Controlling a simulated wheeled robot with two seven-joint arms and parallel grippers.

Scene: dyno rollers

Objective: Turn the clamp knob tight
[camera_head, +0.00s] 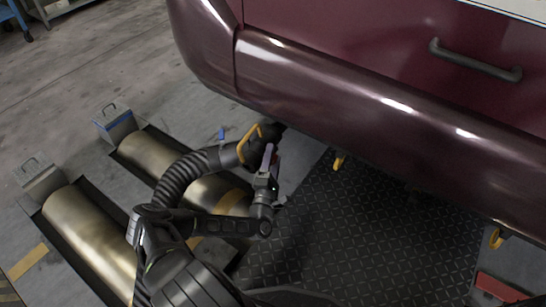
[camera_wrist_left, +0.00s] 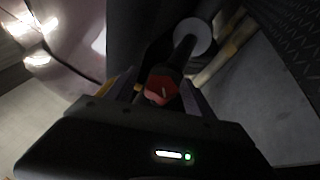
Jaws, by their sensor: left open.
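The clamp knob (camera_wrist_left: 161,90) is red and shows in the left wrist view, with a dark rod behind it. My left gripper (camera_head: 270,158) is open at the end of the ribbed exhaust hose (camera_head: 182,170), under the car's lower edge. In the left wrist view its fingers (camera_wrist_left: 161,94) stand on either side of the knob; I cannot tell whether they touch it. In the head view the knob is hidden. A yellow-orange ring (camera_head: 246,145) is around the hose end. My right gripper is not in view.
The maroon car (camera_head: 330,85) overhangs the work area closely. Metal rollers (camera_head: 92,232) lie in the floor at left. A black tread-plate mat (camera_head: 370,235) covers the floor at right. A red item (camera_head: 497,288) lies at lower right.

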